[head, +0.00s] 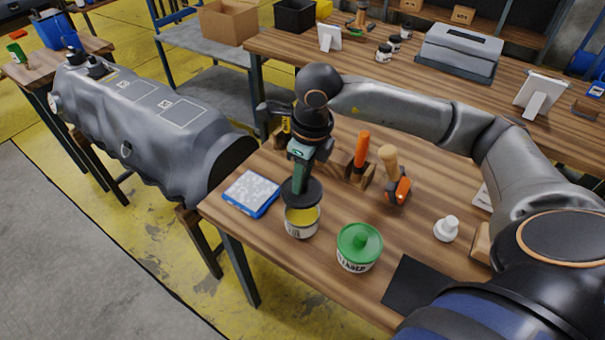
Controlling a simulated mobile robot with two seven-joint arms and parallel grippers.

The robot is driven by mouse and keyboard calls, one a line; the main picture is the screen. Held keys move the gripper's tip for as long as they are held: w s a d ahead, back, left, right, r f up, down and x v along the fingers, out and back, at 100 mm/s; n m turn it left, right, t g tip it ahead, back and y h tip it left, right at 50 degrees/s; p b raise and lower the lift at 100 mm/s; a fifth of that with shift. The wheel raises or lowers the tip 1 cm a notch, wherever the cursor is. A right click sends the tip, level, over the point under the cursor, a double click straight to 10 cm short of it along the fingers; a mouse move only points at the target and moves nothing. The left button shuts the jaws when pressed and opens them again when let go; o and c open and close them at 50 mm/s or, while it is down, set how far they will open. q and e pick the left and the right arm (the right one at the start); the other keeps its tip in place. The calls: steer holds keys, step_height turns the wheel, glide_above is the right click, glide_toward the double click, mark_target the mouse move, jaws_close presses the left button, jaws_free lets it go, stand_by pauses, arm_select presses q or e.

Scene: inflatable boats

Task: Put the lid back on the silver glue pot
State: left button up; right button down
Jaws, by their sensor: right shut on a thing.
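The silver glue pot (301,228) stands open near the front edge of the workbench, with yellow glue showing inside. My right gripper (300,172) is shut on the black lid (301,194), apparently by its raised grip, which the fingers mostly hide. The lid is over the back part of the pot's mouth, and yellow shows in front of and below it. I cannot tell whether the lid touches the rim. A second pot with a green lid (360,240) stands to the right of the silver pot. My left gripper is out of view.
A blue-and-white box (251,193) lies left of the pot. Behind are an orange-handled tool (362,148) and a wooden-handled tool (390,163). A white bottle (446,229) and a black mat (420,288) lie right. A grey inflatable tube (150,125) rests on stands left.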

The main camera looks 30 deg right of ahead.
steer(key=shift+d+f+m, duration=0.1)
steer(key=shift+f+m, duration=0.05)
steer(key=shift+m, duration=0.15)
step_height(320, 180, down, 5)
steer(key=b, duration=0.3)
steer(key=shift+b, duration=0.3)
steer(key=shift+f+b, duration=0.6)
stand_by(1.1)
steer(key=shift+f+b, duration=0.15)
steer(key=shift+b, duration=0.6)
stand_by(0.5)
stand_by(0.3)
steer(key=c, duration=0.6)
jaws_free()
steer(key=shift+o, duration=0.6)
